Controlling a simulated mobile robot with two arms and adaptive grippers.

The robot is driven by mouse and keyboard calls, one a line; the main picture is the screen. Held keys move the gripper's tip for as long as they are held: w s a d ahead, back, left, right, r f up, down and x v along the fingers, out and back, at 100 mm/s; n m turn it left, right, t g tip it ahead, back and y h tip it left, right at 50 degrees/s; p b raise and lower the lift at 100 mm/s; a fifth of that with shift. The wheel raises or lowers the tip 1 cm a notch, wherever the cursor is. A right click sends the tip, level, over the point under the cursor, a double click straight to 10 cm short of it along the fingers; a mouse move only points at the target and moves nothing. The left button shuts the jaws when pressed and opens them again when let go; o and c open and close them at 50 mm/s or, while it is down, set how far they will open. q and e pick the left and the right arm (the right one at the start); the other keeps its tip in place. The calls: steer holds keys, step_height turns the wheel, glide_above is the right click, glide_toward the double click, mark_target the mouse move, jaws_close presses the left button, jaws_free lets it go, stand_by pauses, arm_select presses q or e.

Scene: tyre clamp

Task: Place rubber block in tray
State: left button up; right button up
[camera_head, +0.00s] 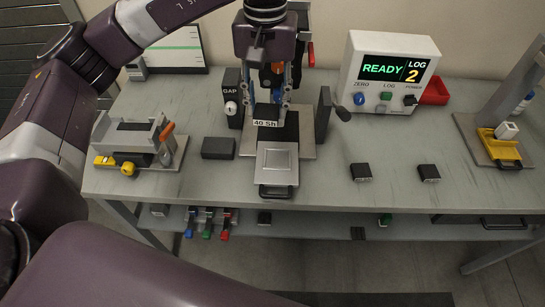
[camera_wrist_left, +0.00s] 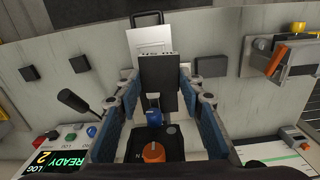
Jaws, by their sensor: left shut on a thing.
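My left gripper (camera_head: 268,104) points down over the middle of the table. It is shut on a dark rubber block (camera_head: 267,123) labelled "40 Sh". In the left wrist view the dark block (camera_wrist_left: 160,72) lies between the blue-padded fingers of my left gripper (camera_wrist_left: 160,88). The pale metal tray (camera_head: 277,172), with a dark handle at its front, sits just in front of the block. The tray also shows beyond the block in the left wrist view (camera_wrist_left: 149,34). I cannot tell how high the block is above the surface under it. My right gripper is not in view.
The GAP unit (camera_head: 231,98) and a dark lever (camera_head: 325,113) flank the gripper. The READY display box (camera_head: 390,78) stands back right. Dark blocks lie left (camera_head: 218,148) and right (camera_head: 361,172). A yellow-trimmed fixture (camera_head: 137,140) is left. The front right tabletop is mostly clear.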

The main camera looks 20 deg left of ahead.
arm_select(q)
step_height(320, 180, up, 3)
steer(key=w+d, duration=0.2)
steer(key=p, duration=0.5)
glide_above(277, 157)
steer(key=shift+n, duration=0.4)
step_height(277, 157, down, 15)
steer(key=shift+r, duration=0.2)
step_height(277, 157, down, 4)
steer(key=shift+p, duration=0.55)
steer(key=shift+f, duration=0.15)
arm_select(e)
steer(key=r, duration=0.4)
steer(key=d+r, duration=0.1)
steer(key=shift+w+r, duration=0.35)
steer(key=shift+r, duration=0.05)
arm_select(q)
steer(key=shift+f+b, duration=0.55)
steer(key=shift+b, duration=0.35)
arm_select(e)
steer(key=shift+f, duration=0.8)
arm_select(q)
steer(key=shift+f, duration=0.1)
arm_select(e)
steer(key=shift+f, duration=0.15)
arm_select(q)
steer(key=o, duration=1.3)
steer(key=shift+c, duration=0.2)
